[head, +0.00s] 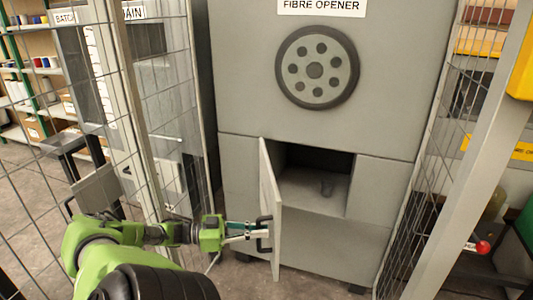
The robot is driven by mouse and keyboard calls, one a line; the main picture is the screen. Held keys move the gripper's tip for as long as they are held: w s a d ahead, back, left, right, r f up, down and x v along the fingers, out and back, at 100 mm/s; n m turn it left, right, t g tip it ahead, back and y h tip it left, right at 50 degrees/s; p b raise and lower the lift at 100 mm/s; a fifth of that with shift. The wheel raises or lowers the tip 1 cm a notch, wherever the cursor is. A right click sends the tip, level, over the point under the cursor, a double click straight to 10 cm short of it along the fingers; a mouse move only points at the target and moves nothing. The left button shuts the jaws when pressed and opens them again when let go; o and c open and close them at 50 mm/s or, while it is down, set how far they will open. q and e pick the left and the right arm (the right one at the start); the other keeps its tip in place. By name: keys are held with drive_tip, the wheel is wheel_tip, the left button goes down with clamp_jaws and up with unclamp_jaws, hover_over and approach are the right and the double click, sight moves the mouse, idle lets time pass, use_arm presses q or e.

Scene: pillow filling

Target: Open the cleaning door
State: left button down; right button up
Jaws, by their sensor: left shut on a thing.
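The cleaning door (271,205) is a grey panel low on the front of the grey machine labelled "FIBRE OPENER" (247,70). It stands swung out on the left side of its opening, seen nearly edge-on. My left gripper (258,230) reaches in from the left and is shut on the black door handle (264,221) on the door's outer face. My right gripper is not in view.
Wire mesh guard panels stand on the left (172,85) and right (425,140) of the machine. A grey post (475,150) slants at the right, near a red knob (483,247). Shelves (30,90) stand at the far left. Some floor is free before the machine.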

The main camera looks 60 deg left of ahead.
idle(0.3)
use_arm(q)
drive_tip(key=c, duration=2.1)
unclamp_jaws()
